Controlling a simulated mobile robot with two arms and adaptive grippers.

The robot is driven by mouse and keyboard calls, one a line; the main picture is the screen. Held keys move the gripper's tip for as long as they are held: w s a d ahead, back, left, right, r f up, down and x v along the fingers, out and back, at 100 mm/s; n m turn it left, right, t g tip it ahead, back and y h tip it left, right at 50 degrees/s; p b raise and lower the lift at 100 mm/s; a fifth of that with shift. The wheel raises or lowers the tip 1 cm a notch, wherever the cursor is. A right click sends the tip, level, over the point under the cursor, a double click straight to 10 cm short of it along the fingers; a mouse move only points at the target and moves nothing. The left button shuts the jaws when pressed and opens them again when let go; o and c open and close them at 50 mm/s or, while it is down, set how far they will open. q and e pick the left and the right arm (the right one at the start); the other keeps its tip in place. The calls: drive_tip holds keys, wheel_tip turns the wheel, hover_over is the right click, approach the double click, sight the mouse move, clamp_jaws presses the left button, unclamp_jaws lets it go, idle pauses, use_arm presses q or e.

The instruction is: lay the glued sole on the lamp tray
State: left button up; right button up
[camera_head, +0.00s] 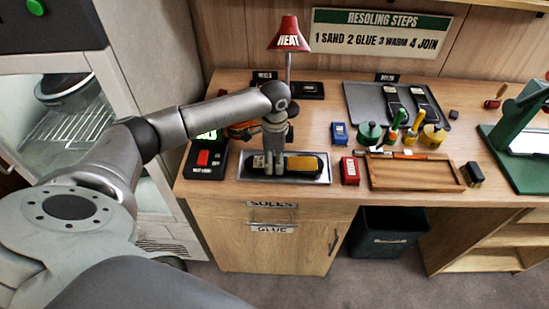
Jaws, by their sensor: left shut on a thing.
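A dark sole (302,164) with a yellow upper face at its right part sits at a shallow metal tray (316,181) near the bench's front left edge. My left gripper (272,168) points down at the sole's left part and is shut on it. The fingers hide part of the sole, and I cannot tell whether the sole touches the tray floor. The red heat lamp (288,37) stands behind the tray, its post partly hidden by my left arm. My right gripper is not in view.
A black box with a red switch (203,158) stands left of the tray. A red block (349,170), blue block (339,133) and wooden tool tray (413,187) lie to the right. A grey tray (366,105) holds two dark pieces. A green machine (518,140) stands far right.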

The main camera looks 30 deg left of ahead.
sight(274, 162)
use_arm(q)
drive_tip(key=o, duration=1.2)
drive_tip(key=shift+c, duration=0.2)
wheel_tip(274, 162, up, 12)
drive_tip(key=b, duration=0.2)
